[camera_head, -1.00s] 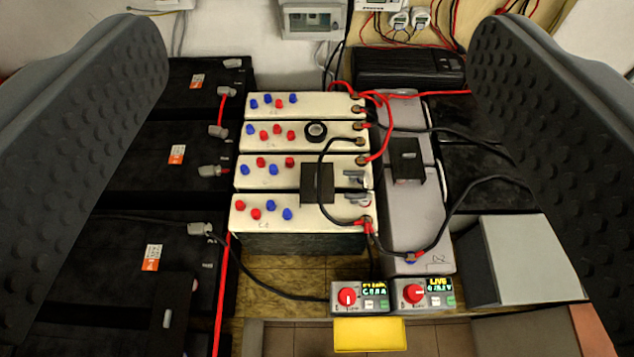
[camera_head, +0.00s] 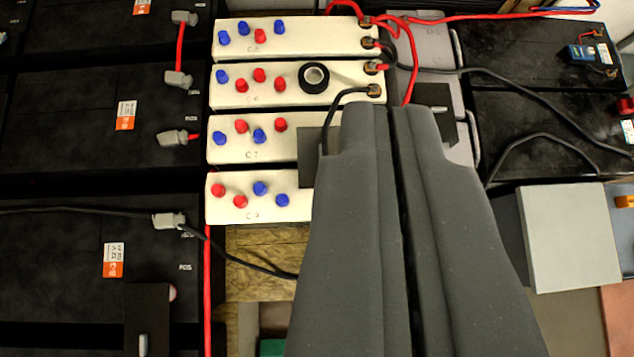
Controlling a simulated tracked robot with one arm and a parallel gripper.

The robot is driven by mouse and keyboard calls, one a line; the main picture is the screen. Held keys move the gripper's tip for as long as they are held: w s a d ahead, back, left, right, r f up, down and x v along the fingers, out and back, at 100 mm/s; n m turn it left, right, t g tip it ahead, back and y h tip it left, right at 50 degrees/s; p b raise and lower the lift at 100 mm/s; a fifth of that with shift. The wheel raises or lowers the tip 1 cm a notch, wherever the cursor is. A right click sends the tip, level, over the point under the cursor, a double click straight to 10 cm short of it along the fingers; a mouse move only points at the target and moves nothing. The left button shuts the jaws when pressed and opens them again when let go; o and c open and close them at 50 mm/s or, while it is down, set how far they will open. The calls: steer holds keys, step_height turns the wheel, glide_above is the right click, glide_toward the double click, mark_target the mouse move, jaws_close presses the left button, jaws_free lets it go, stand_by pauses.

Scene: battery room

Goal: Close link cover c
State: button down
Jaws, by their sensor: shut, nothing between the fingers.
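Several dark plates look like link covers, and I cannot tell which is c. One dark plate (camera_head: 307,160) lies across the two nearest cream cells, mostly hidden by my gripper. Another dark plate (camera_head: 436,98) is on the grey cells, partly hidden behind my gripper's fingertips. A third dark plate (camera_head: 147,306) with a small grey knob is at the lower left, by the black batteries. My gripper (camera_head: 388,112) is shut and empty, its fingertips over the right end of the cream cells. I cannot tell whether it touches anything.
Cream cells (camera_head: 235,152) carry red and blue caps, and a roll of black tape (camera_head: 314,77). Red and black cables (camera_head: 540,90) cross the upper right. A black cable (camera_head: 250,258) runs from the left batteries behind my gripper. A grey box (camera_head: 570,238) stands at the right.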

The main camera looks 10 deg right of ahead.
steer(key=w+a+f+g+h, duration=0.15)
steer(key=w+f, duration=0.35)
steer(key=f, duration=0.5)
steer(key=w+a+f+g+h, duration=0.1)
steer(key=w+a+f+g, duration=0.2)
steer(key=f, duration=0.7)
steer(key=g+p, duration=0.2)
glide_toward(315, 154)
steer(key=shift+t+h, duration=0.25)
steer(key=shift+h, duration=0.2)
steer(key=f, duration=0.1)
steer(key=w+a+f, duration=0.1)
steer(key=f, duration=0.1)
steer(key=a+f, duration=0.1)
steer(key=shift+w+a+f, duration=0.15)
steer(key=shift+w+f, duration=0.05)
steer(key=shift+f, duration=0.1)
steer(key=d, duration=0.3)
steer(key=shift+w+f, duration=0.2)
steer(key=shift+d+f, duration=0.1)
steer(key=shift+d, duration=0.65)
